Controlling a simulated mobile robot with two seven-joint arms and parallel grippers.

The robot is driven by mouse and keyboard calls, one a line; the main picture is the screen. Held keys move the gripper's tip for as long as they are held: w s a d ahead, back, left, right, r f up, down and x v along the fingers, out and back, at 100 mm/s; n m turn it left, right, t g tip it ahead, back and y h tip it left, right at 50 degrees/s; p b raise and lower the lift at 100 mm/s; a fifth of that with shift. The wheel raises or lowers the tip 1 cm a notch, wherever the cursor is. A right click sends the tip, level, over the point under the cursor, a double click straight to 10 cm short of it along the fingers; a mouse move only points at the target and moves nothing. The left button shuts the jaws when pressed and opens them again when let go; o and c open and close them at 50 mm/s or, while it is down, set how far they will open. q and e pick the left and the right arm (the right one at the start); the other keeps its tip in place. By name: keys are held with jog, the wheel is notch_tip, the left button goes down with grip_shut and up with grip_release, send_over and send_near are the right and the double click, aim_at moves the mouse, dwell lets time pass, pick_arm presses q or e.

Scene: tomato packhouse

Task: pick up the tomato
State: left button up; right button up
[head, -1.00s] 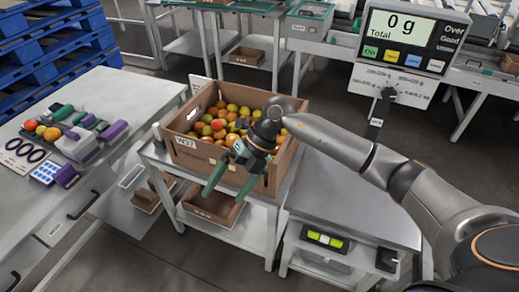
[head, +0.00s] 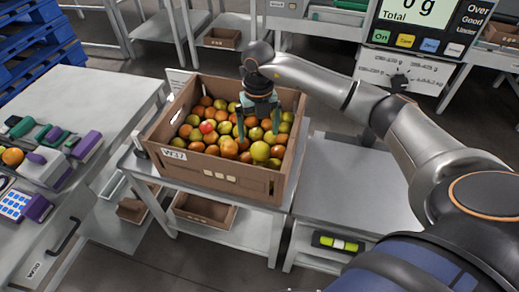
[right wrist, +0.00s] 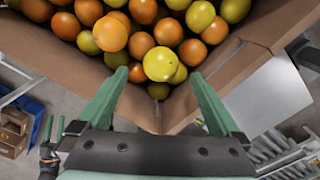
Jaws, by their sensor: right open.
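Several red, orange and yellow-green tomatoes fill a cardboard crate (head: 215,170) marked W37; which one the task means I cannot tell. My right gripper (head: 258,135) is open, fingers pointing down over the right part of the crate. In the right wrist view, a yellow tomato (right wrist: 160,64) shows between and just beyond the fingertips of my right gripper (right wrist: 158,73), with an orange tomato (right wrist: 111,33) to its left. No tomato is held. A small dark shape with two thin prongs at that view's lower left looks like my left gripper (right wrist: 52,140); its jaws are unclear.
The crate walls stand close around the gripper. The crate is on a metal stand with a lower shelf; bare metal tabletop (head: 345,185) lies to its right. A left table (head: 100,95) holds tools and a loose tomato (head: 13,157). A scale display (head: 425,22) stands behind.

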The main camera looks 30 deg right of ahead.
aim_at(260, 144)
jog(key=f, duration=0.6)
jog(key=shift+s+f, duration=0.25)
jog(key=c, duration=0.9)
jog(key=shift+o, duration=0.2)
jog(key=shift+r, duration=0.15)
